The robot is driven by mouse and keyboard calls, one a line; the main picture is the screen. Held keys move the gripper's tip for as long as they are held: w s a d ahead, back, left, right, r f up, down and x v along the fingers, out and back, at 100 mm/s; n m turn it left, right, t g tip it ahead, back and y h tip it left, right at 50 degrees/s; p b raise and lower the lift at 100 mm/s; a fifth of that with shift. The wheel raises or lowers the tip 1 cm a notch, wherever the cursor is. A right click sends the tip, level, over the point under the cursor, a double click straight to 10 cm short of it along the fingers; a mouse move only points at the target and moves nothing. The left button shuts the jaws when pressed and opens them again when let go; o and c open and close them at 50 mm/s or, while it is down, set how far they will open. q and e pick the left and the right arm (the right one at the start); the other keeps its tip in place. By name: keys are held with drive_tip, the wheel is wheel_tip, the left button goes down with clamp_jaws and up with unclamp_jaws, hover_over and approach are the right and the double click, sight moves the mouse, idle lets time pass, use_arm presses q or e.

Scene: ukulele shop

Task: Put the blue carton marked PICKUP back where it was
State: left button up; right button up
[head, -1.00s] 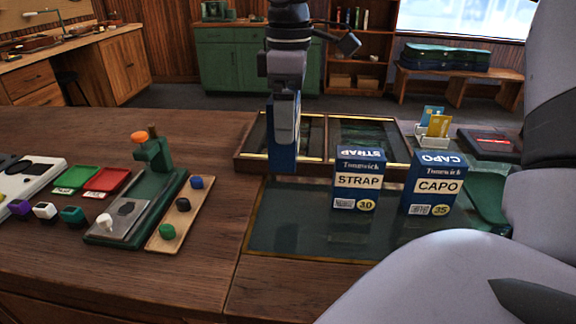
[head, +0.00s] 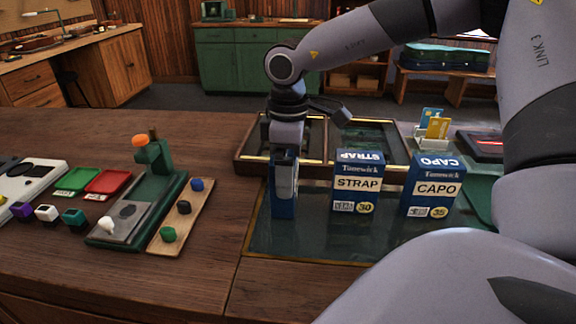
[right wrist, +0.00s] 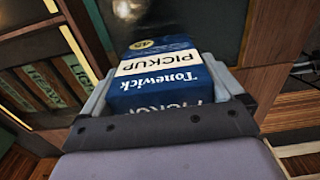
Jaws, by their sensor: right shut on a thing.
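The blue PICKUP carton (head: 283,209) is held in my right gripper (head: 285,180), left of the STRAP carton. In the right wrist view its PICKUP label (right wrist: 160,62) shows between the two fingers of the gripper (right wrist: 157,88). In the head view the carton is upright, with its base over the left part of the dark green mat (head: 312,243). I cannot tell whether it touches the mat. The blue STRAP carton (head: 358,190) and CAPO carton (head: 432,190) stand upright to its right. My left gripper is out of view.
A glass-topped display case (head: 248,166) lies behind the cartons. A card holder (head: 436,130) stands at the back right. A green tool stand (head: 152,188) and a wooden strip (head: 184,215) with several knobs are at the left. The mat's front is clear.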

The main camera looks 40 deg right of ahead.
drive_tip(key=shift+f, duration=0.2)
drive_tip(key=o, duration=0.8)
drive_tip(key=shift+r, duration=0.1)
drive_tip(key=shift+c, duration=0.2)
wheel_tip(320, 180, up, 12)
drive_tip(key=shift+r+b, duration=0.15)
drive_tip(key=shift+b, duration=0.15)
